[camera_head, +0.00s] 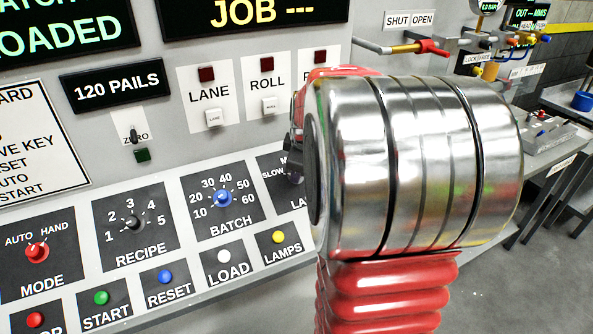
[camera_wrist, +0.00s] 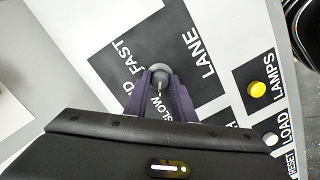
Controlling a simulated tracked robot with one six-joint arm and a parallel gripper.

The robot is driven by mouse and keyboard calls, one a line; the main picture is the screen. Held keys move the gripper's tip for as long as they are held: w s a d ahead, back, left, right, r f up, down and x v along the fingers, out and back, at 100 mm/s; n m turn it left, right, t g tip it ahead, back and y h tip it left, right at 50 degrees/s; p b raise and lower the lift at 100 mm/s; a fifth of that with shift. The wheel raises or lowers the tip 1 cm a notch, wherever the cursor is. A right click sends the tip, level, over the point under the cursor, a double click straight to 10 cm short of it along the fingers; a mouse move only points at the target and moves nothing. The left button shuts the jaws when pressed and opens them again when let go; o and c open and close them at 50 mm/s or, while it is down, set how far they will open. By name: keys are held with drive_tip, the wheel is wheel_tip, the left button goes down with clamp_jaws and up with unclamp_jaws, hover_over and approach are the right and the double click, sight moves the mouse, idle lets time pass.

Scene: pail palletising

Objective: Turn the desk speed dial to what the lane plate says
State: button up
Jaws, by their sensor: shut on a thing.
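The lane speed dial (camera_wrist: 160,71) is a grey round knob on a dark panel (camera_wrist: 207,91) lettered LANE, with SLOW and FAST readable around it. In the wrist view my gripper (camera_wrist: 160,83) has its two dark fingers shut on the knob from either side. A pale mark shows on the knob between the fingers; its exact setting is hard to tell. The fingers cover part of the lettering. In the head view my gripper (camera_head: 293,170) shows only as a dark sliver; my arm hides the dial and most of its panel. I cannot make out a plate giving a lane speed.
Left of the lane panel are the BATCH dial (camera_head: 223,198), RECIPE dial (camera_head: 133,222) and red MODE knob (camera_head: 37,252). Below are the yellow LAMPS (camera_head: 278,237), white LOAD (camera_head: 223,256) and blue RESET (camera_head: 165,276) buttons. A sign reads 120 PAILS (camera_head: 115,86).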

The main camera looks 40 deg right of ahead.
drive_tip(key=shift+w+n, duration=0.1)
drive_tip(key=shift+n, duration=0.4)
drive_tip(key=o, duration=1.1)
drive_tip(key=shift+c, duration=0.2)
drive_tip(key=v, duration=1.3)
drive_tip(key=shift+a+r, duration=0.2)
drive_tip(key=shift+r, duration=0.15)
